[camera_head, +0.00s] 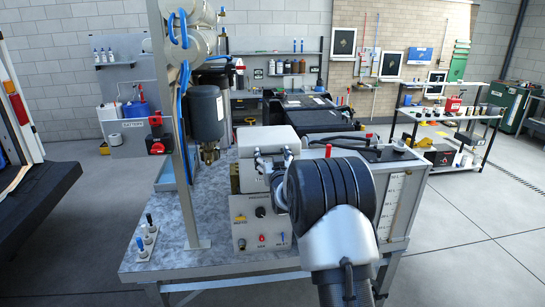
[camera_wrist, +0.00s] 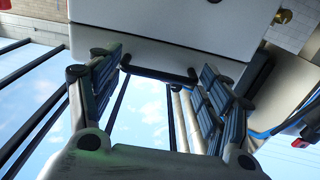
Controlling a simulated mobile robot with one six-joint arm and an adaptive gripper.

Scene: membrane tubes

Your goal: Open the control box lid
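The control box (camera_head: 243,207) stands on the bench, with a grey front panel carrying a knob and lit buttons. Its pale upper part, which looks like the lid (camera_head: 266,137), sits above the panel and appears shut. My gripper (camera_head: 274,158) is in front of this upper part and hides some of it. In the wrist view my gripper (camera_wrist: 160,90) is open, its two fingers wide apart. A dark bar (camera_wrist: 160,74), possibly a handle, spans the gap between them along the edge of the pale box (camera_wrist: 170,30). I cannot tell whether the fingers touch it.
Small valves (camera_head: 147,235) are at the bench's left front corner. A shelf rack (camera_head: 455,115) stands at the back right.

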